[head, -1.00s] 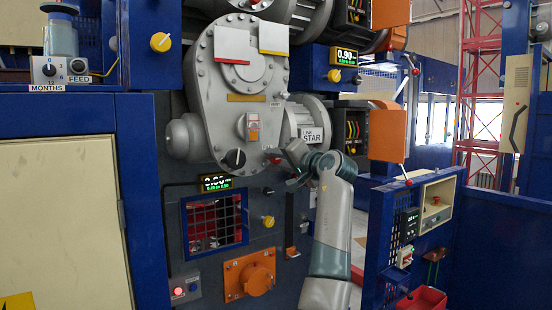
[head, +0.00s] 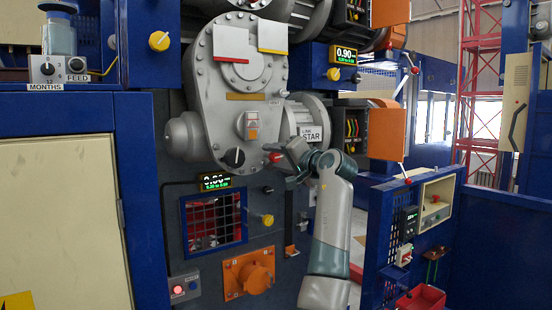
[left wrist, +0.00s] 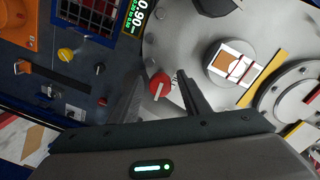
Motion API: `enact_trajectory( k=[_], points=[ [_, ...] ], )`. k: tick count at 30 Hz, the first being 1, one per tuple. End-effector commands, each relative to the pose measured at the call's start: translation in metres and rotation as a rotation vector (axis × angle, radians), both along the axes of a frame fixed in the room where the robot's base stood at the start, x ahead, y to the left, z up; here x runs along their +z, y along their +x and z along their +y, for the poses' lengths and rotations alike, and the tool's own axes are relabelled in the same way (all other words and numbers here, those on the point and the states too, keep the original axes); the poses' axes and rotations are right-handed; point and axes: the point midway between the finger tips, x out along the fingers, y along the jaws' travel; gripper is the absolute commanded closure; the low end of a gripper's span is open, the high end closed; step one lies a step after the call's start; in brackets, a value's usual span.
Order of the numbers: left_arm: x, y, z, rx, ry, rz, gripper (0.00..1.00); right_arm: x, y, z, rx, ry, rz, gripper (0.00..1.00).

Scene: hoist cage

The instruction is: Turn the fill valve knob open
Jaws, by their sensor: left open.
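A red knob with a pale pointer line (left wrist: 160,86) sits on the grey round housing and is the likely fill valve knob; no label on it is readable. In the head view the red knob (head: 275,157) shows at the tips of my left gripper (head: 287,156), which comes up from below right. In the left wrist view the two fingers of my left gripper (left wrist: 163,92) are apart, with the knob between them in the picture. I cannot tell whether they touch it. My right gripper is not in view.
A yellow knob (head: 267,220) and an orange flange (head: 250,273) are lower. A blue cage panel (head: 384,240) stands at right.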

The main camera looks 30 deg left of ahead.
Motion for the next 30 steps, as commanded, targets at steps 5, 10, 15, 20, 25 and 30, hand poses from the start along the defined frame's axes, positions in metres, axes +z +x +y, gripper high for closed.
enact_trajectory(
  k=[5,10,15,20,25,30],
  points=[
    [-0.001,-0.002,-0.006,-0.001,0.0,-0.001,0.57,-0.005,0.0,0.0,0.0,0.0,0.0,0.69],
    [-0.003,-0.009,-0.023,-0.002,0.0,-0.001,0.57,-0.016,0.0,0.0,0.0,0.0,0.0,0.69],
    [-0.003,-0.02,-0.05,-0.002,0.001,-0.003,0.57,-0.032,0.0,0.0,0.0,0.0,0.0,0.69],
    [-0.002,-0.032,-0.08,-0.002,0.001,-0.003,0.57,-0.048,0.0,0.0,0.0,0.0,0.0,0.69],
    [0.0,-0.046,-0.112,-0.004,0.0,-0.002,0.57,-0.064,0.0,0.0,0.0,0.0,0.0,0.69],
    [0.002,-0.057,-0.139,-0.002,0.001,-0.002,0.57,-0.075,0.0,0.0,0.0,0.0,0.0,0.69]
  ],
)
